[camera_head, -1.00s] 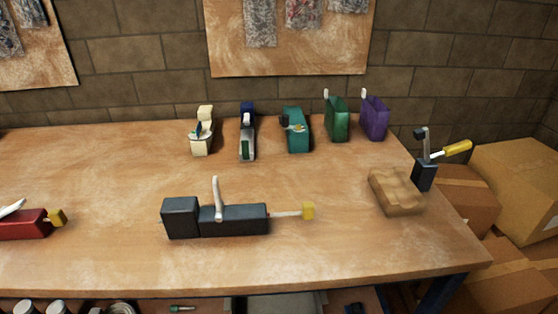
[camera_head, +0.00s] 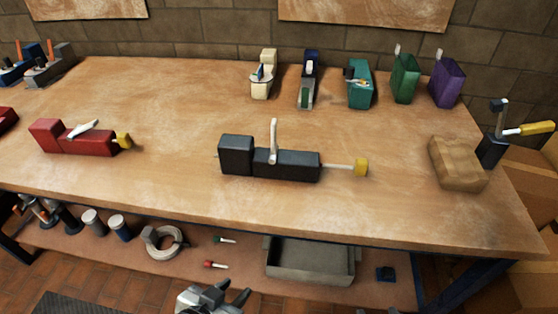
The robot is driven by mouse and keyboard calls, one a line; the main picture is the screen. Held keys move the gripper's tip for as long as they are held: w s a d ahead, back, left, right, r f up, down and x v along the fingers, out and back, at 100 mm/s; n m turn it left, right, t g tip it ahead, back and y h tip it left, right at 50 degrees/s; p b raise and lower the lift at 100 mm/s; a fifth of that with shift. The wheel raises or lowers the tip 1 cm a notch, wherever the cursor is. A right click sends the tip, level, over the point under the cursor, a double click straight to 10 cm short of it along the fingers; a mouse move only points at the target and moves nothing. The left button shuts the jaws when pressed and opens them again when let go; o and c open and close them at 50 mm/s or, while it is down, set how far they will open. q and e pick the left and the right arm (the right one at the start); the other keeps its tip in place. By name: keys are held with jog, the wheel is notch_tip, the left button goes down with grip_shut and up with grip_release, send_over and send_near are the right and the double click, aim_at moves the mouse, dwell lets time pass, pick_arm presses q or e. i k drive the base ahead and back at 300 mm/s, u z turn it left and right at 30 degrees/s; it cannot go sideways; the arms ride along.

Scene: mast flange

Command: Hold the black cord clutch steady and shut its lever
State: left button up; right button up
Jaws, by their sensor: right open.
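The black cord clutch (camera_head: 287,165) lies on the wooden bench in the middle of the view. Its pale lever (camera_head: 273,142) stands upright from the body, open. A white cord runs out of its right end to a yellow block (camera_head: 361,167). My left gripper (camera_head: 235,291) is at the bottom edge, in front of and below the bench, with its dark fingers apart and nothing between them. Only a sliver of my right gripper (camera_head: 375,311) shows at the bottom edge, empty as far as I see. Both grippers are well away from the clutch.
A red clutch (camera_head: 75,140) with its lever lowered lies to the left. Cream, blue, teal, green and purple devices stand along the back. A tan block (camera_head: 458,163) and a dark clamp (camera_head: 492,150) are at right. A shelf below holds a grey tray (camera_head: 310,262). Bench around the black clutch is clear.

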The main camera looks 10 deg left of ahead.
aim_at(238, 155)
jog(key=z, duration=2.05)
jog(key=k, duration=1.15)
jog(key=u, duration=1.55)
jog(key=i, duration=0.5)
jog(key=u, duration=0.65)
jog(key=k, duration=0.3)
jog(key=z, duration=1.15)
jog(key=i, duration=0.35)
jog(key=u, duration=0.65)
